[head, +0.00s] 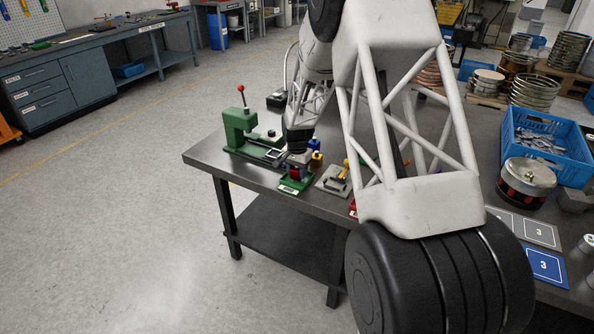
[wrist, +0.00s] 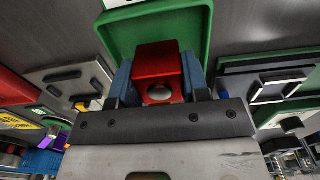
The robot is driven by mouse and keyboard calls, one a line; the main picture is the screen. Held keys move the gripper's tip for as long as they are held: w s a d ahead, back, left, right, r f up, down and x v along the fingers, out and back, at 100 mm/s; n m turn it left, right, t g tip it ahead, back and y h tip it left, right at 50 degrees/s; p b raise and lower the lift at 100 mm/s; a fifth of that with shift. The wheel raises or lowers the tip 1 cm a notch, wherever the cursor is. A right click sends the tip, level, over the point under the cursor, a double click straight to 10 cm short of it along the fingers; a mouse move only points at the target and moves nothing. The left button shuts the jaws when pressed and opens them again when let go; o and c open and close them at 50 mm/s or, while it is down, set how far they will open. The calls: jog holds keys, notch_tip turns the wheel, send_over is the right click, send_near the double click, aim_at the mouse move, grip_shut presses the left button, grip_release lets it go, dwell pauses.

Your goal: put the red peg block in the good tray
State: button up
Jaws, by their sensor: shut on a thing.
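The red peg block (wrist: 158,72) is held between the two blue-grey fingers of my gripper (wrist: 158,80), one finger on each side of it. In the head view the red block (head: 294,173) shows small below my wrist, at the green tray. The green tray (head: 296,188) has a pale label on its front edge and lies near the table's front left edge. It also shows in the wrist view (wrist: 196,17), behind and around the block. I cannot tell whether the block touches the tray floor.
A green press (head: 240,128) with a red-knobbed lever stands left of the tray. A grey fixture plate (head: 331,180) lies close on the right. Yellow and blue blocks (head: 316,159) stand just behind. A blue crate (head: 545,145) is far right. My arm hides much of the table's middle.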

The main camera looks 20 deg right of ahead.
jog(key=shift+f, duration=0.35)
dwell(0.3)
jog(key=o, duration=0.9)
jog(key=shift+o, duration=0.2)
jog(key=shift+r, duration=0.15)
jog(key=shift+r, duration=3.35)
